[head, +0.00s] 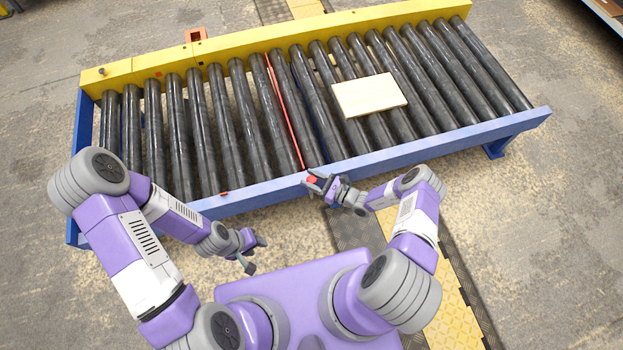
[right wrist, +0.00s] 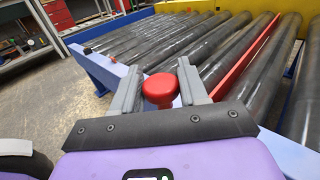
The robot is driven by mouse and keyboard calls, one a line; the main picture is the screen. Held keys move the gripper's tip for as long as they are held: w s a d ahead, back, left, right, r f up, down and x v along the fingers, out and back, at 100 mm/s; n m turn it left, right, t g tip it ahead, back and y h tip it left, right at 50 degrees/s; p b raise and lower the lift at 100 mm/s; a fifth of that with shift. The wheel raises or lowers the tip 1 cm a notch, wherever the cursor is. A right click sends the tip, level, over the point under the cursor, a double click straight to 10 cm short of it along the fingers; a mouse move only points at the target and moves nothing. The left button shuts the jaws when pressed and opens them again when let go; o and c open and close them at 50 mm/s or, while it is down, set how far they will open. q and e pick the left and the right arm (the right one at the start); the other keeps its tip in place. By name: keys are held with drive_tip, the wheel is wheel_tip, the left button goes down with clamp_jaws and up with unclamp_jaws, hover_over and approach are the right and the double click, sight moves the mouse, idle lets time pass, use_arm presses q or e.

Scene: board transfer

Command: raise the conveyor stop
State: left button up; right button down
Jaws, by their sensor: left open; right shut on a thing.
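The conveyor stop (head: 285,110) is a thin red bar lying across the conveyor between two dark rollers. It also shows in the right wrist view (right wrist: 247,62) as a red strip; I cannot tell how far it stands above the rollers. A round red knob (right wrist: 159,88) is at the conveyor's near blue rail, by the stop's near end. My right gripper (head: 314,183) is shut on this knob, one finger on each side. A pale board (head: 369,95) lies flat on the rollers, right of the stop and apart from it. My left gripper (head: 250,254) is open and empty, short of the rail.
The conveyor has a blue near rail (head: 440,143) and a yellow far rail (head: 225,46). The rollers left of the stop are bare. Concrete floor is open at the right.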

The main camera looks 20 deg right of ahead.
wheel_tip(320, 180, up, 5)
drive_tip(key=p, duration=0.3)
drive_tip(key=shift+p, duration=0.35)
drive_tip(key=shift+w, duration=0.1)
drive_tip(key=c, duration=0.7)
unclamp_jaws()
drive_tip(key=shift+r, duration=0.1)
drive_tip(key=shift+c, duration=0.2)
drive_tip(key=p+v, duration=0.1)
drive_tip(key=v, duration=0.6)
drive_tip(key=shift+s+d, duration=0.25)
drive_tip(key=shift+s, duration=0.05)
